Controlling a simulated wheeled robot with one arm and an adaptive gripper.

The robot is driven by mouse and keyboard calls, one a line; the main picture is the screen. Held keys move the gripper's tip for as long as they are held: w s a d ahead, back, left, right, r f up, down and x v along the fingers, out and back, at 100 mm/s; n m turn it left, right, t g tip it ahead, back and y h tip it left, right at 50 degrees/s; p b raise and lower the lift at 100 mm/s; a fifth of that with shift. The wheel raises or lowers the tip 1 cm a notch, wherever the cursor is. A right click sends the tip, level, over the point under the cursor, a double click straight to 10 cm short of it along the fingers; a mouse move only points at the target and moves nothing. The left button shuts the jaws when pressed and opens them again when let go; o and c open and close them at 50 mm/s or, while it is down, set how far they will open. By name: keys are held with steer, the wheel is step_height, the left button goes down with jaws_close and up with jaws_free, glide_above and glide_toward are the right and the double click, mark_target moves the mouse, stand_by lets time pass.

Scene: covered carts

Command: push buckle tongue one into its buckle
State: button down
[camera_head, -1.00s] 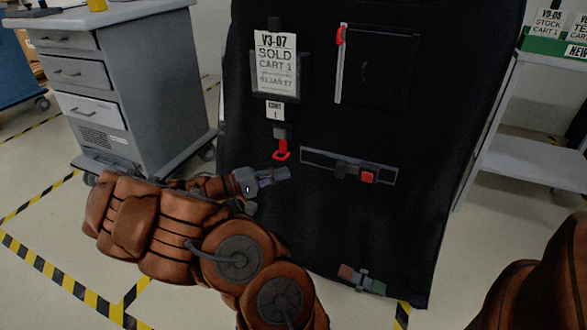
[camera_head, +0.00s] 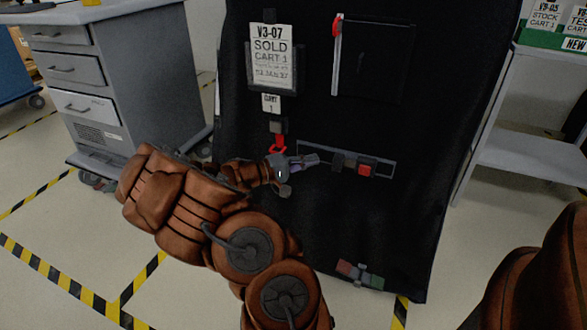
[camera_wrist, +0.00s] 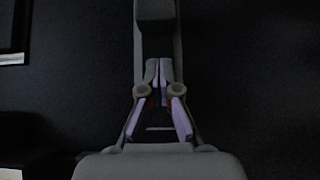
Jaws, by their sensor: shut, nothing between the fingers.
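A dark buckle tongue (camera_head: 339,161) sits on a grey-edged strip across the black cover. The buckle (camera_head: 367,168) with a red face is just right of it, with a narrow dark gap seeming to lie between them. My gripper (camera_head: 315,159) is shut and empty over the left part of the strip, its tips pointing right, close to the tongue. Contact cannot be told. In the wrist view my shut fingertips (camera_wrist: 157,66) lie over a grey band, with a dark block, likely the tongue (camera_wrist: 155,10), ahead at the top edge.
Above my gripper hangs a red pull (camera_head: 278,143) below a sign pouch (camera_head: 272,60). A flap with a red-tabbed zip (camera_head: 337,55) is above the strip. Another red-and-green clip (camera_head: 360,275) is low on the cover. A drawer cabinet (camera_head: 110,85) stands left, a shelf (camera_head: 525,155) right.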

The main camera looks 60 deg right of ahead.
mark_target(333, 163)
steer(key=shift+s+d+b, duration=0.1)
steer(key=shift+s+b, duration=0.5)
steer(key=shift+s, duration=1.2)
steer(key=shift+s+b, duration=0.3)
steer(key=shift+s, duration=0.85)
steer(key=shift+w, duration=0.55)
steer(key=w+d+p+v, duration=0.2)
steer(key=p+v, duration=0.1)
steer(key=v, duration=1)
steer(key=shift+w+t+p, duration=0.3)
